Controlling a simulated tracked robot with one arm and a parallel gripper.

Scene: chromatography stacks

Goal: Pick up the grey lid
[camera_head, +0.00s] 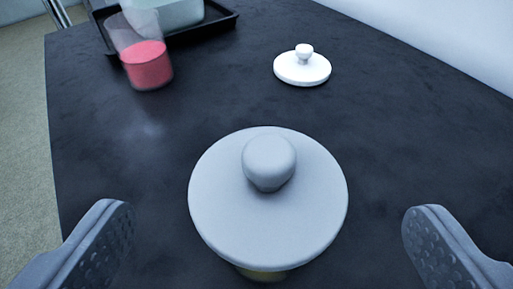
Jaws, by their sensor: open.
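The grey lid (220,223) is a round disc with a rounded knob on top, in the lower middle of the view. It seems to sit on something below it, of which only a small yellowish part (262,274) shows under its near edge. My gripper (268,240) is open and empty. Its two fingers stand wide apart, one to the left and one to the right of the lid, and neither touches it.
A smaller white lid (302,69) lies on the dark table (420,140) behind. A clear container with red contents (148,66) stands at back left, by a black tray (215,28) holding a pale translucent vessel (172,12). The table's left edge is near; a pale wall is at right.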

